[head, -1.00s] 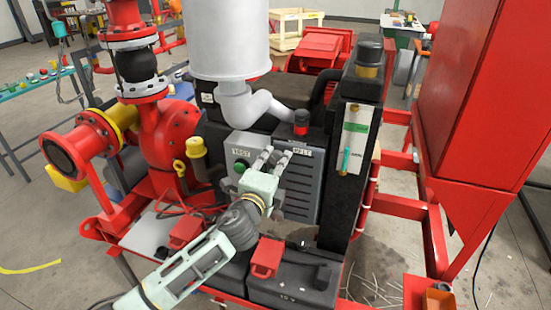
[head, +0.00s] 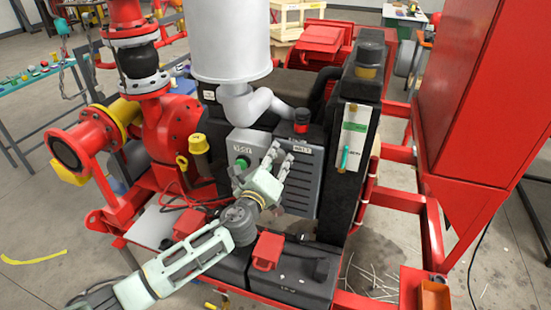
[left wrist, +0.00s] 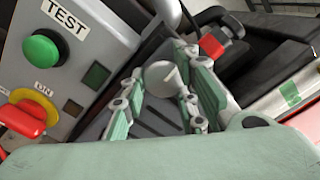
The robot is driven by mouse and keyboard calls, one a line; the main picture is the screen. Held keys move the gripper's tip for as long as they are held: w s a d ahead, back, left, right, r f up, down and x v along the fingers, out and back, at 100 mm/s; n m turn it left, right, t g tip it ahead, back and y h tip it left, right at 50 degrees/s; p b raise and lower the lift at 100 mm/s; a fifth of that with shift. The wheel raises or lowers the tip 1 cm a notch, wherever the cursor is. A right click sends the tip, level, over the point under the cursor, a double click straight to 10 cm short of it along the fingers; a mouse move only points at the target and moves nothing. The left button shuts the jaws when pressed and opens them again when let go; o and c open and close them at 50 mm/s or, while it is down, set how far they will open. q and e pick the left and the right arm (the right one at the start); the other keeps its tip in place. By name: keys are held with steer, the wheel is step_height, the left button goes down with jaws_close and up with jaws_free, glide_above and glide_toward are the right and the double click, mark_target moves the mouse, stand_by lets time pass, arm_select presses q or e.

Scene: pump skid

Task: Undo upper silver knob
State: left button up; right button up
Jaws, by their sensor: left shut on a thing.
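A round silver knob (left wrist: 162,77) shows in the left wrist view between the fingers of my left gripper (left wrist: 155,90), in front of a dark grey slotted cover. The gripper is shut on this knob. In the head view my left gripper (head: 280,157) is at the upper part of the grey slotted cover (head: 302,185), below the BELT label. The fingers hide the knob there. No second silver knob is clear in either view. My right gripper is not in view.
Left of the cover is a control panel with a green button (left wrist: 41,48) and a red knob on a yellow plate (left wrist: 28,115). A red-capped fitting (head: 301,121) stands just above the cover.

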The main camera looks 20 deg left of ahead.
arm_select(q)
steer(key=shift+s+f, duration=0.1)
steer(key=shift+f, duration=0.4)
steer(key=o, duration=1)
steer(key=shift+o, duration=0.2)
steer(key=shift+a, duration=0.1)
steer(key=shift+r, duration=0.25)
steer(key=s, duration=1.2)
steer(key=shift+w+a, duration=0.1)
